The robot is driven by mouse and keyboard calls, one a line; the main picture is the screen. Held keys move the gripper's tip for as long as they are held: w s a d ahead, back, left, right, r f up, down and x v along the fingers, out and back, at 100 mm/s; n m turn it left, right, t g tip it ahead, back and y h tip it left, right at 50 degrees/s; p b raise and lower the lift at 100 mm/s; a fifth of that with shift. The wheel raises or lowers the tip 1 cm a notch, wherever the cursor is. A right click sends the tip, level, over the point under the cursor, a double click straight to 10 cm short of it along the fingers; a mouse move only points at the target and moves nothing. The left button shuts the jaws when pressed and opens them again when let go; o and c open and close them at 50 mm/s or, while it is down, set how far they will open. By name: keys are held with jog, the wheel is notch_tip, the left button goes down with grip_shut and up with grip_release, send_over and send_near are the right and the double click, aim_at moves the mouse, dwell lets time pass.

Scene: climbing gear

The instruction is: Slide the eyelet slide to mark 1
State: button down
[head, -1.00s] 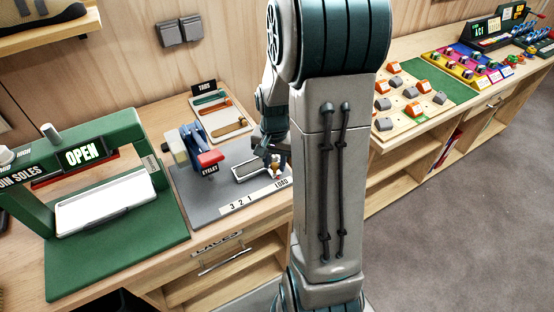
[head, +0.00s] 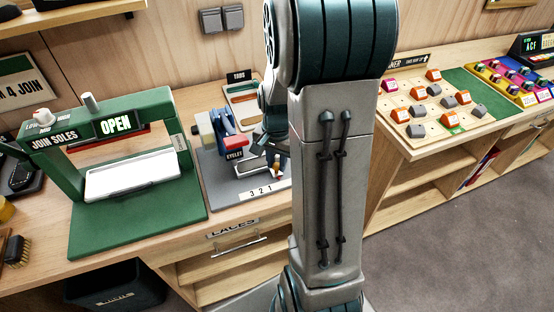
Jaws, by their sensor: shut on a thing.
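The eyelet press (head: 222,128) has a blue body and a red head labelled EYELET, and stands on a grey base plate. The pale metal eyelet slide (head: 250,170) lies on the plate, its left end close to the press head. The mark strip (head: 262,191) along the front edge reads 3, 2, 1 from left to right; anything further right is hidden by my arm. My gripper (head: 276,164) is small and partly hidden. It is shut at the slide's right end, by a small tan handle. The slide's exact mark is hard to tell.
A green sole-joining press (head: 135,236) with an OPEN sign stands to the left. A tray (head: 241,92) marked TABS lies behind. A LACES drawer (head: 233,246) is below the counter front. A board of orange and grey blocks (head: 404,128) is right of my arm.

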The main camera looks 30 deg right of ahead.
jog(key=c, duration=1.2)
grip_release()
jog(key=shift+c, duration=0.2)
jog(key=shift+r, duration=0.2)
jog(key=r+p, duration=0.2)
jog(key=r, duration=0.1)
jog(key=r+p, duration=0.3)
jog(key=shift+a+r, duration=0.2)
jog(key=shift+r, duration=0.1)
jog(key=shift+d+r+p, duration=0.1)
jog(key=shift+r+p, duration=0.4)
jog(key=shift+r, duration=0.1)
